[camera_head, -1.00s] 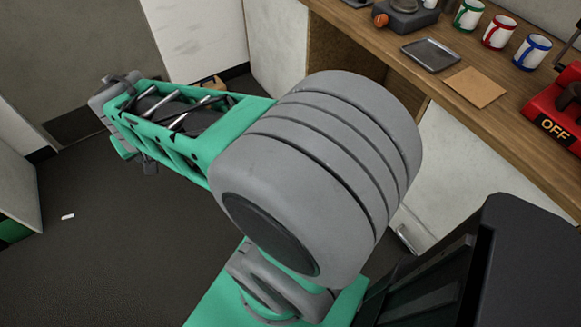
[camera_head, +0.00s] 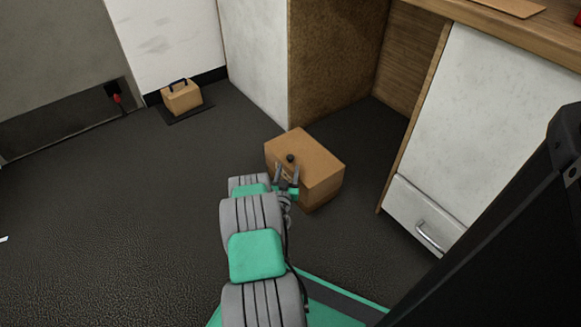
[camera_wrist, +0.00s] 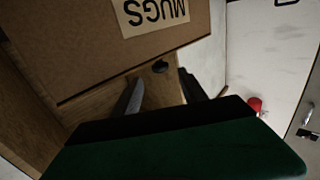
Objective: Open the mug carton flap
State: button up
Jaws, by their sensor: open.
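The mug carton (camera_head: 318,182) is a brown box on the dark floor, in front of the wooden recess under the counter. Its flap (camera_head: 308,150) appears closed, with a small dark knob (camera_head: 291,158) near its left edge. In the wrist view the label "MUGS" (camera_wrist: 150,14) reads upside down on a brown face, and the dark knob (camera_wrist: 160,66) shows below it. My gripper (camera_head: 288,173) is open beside the knob, at the carton's near left side. In the wrist view its fingers (camera_wrist: 162,92) lie on either side below the knob; I cannot tell whether they touch it.
A small brown box with a dark handle (camera_head: 181,97) stands on a dark mat by the far wall. A white cabinet with a drawer (camera_head: 425,215) stands right of the carton. Open floor (camera_head: 120,220) lies to the left.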

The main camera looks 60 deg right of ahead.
aim_at(290, 160)
jog(key=b+x, duration=0.3)
jog(key=x, duration=0.3)
jog(key=shift+d, duration=0.4)
jog(key=shift+w+d+r, duration=0.15)
jog(key=shift+w+d, duration=0.1)
jog(key=shift+d, duration=0.1)
grip_shut()
jog(key=shift+s, duration=0.1)
dwell(0.6)
